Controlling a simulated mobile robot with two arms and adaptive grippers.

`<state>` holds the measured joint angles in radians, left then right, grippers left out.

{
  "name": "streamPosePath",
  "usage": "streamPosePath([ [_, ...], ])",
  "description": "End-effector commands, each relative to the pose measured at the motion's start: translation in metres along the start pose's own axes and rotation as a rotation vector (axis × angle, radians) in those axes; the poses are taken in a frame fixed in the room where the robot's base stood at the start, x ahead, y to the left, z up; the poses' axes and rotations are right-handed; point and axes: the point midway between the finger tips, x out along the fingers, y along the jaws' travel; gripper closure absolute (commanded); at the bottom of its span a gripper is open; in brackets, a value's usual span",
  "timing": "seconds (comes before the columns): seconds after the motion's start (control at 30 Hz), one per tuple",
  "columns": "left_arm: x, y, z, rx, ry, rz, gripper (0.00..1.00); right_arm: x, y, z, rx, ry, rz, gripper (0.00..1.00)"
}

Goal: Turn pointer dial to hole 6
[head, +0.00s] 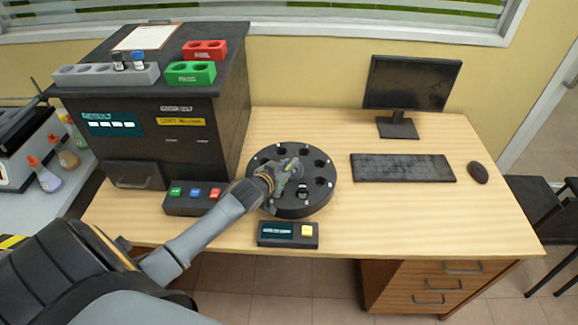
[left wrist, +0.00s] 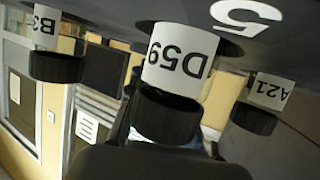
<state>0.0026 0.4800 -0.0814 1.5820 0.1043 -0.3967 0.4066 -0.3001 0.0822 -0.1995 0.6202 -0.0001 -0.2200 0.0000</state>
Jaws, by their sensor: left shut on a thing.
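The black round carousel (head: 322,204) with a ring of holes sits on the desk in the head view. My left gripper (head: 289,168) reaches over its middle and is shut on the pointer dial there, which is mostly hidden under the fingers. I cannot tell which hole the pointer faces. In the left wrist view a white number 5 (left wrist: 247,17) on the carousel shows beside a black-capped vial labelled D59 (left wrist: 180,58). Vials labelled B3 (left wrist: 45,28) and A21 (left wrist: 266,92) stand to either side. My right gripper is out of view.
A three-button panel (head: 183,209) and a black cabinet (head: 222,125) stand to the left. A keyboard (head: 403,168), monitor (head: 411,84) and mouse (head: 477,172) are to the right. The desk's right front is clear.

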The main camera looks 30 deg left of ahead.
Motion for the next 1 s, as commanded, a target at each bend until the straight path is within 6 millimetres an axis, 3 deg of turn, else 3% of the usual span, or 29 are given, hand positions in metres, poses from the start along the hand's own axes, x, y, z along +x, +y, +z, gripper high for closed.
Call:
streamPosePath([
  [0.27, 0.001, -0.005, 0.001, 0.059, -0.002, 0.124, 1.00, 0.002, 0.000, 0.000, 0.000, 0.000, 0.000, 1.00],
  [1.0, 0.003, -0.008, -0.001, 0.155, 0.002, 0.356, 1.00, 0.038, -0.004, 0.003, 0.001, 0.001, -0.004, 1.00],
])
